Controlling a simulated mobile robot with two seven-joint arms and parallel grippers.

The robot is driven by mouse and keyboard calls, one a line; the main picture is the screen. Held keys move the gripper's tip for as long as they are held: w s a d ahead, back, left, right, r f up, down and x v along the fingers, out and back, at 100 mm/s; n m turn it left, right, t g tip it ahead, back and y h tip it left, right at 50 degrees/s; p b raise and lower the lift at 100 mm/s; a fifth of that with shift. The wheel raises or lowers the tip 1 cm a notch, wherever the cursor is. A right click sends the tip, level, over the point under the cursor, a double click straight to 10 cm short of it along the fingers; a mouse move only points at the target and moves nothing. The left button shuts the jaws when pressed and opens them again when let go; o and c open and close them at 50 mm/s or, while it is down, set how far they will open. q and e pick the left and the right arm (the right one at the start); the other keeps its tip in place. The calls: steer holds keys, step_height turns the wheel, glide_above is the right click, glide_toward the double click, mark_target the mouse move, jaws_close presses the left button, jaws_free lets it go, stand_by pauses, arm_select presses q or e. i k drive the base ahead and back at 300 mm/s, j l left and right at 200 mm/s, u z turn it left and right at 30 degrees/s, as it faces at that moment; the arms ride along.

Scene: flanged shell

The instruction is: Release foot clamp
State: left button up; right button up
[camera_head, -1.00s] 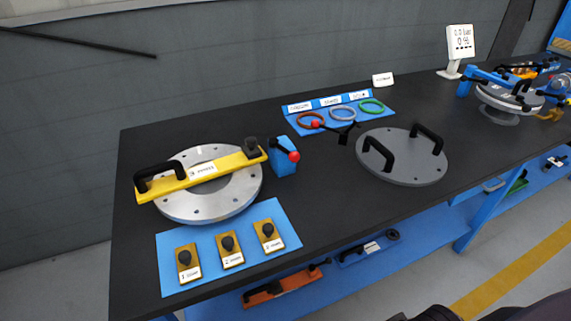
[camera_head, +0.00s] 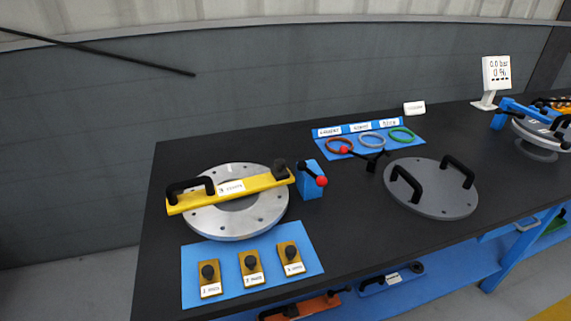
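A silver flanged ring (camera_head: 262,214) lies on the black bench, with a yellow bar (camera_head: 256,184) with a black handle and a black knob laid across it. A blue block with a red-balled lever (camera_head: 312,181) stands just right of the bar's end; it may be the foot clamp, but I cannot tell. A second black lever with a red ball (camera_head: 362,156) sits between the coloured rings and the grey lid. The grey round lid (camera_head: 430,195) with two black handles lies to the right. Neither of my grippers is in view.
A blue mat (camera_head: 229,278) with several yellow knobbed blocks lies in front of the flange. A display (camera_head: 496,76) reads 0.0 bar and 0 %. A clamped assembly (camera_head: 540,130) stands far right. Bare bench lies between the lever block and lid.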

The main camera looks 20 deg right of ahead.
mark_target(321, 181)
steer(key=z, duration=0.5)
steer(key=j+z, duration=0.15)
steer(key=z, duration=0.8)
steer(key=k+j, duration=0.3)
steer(key=j, duration=0.2)
steer(key=k+j, duration=0.3)
steer(key=j, duration=0.15)
steer(key=k+j, duration=0.3)
steer(key=j, duration=0.2)
steer(key=z, duration=0.05)
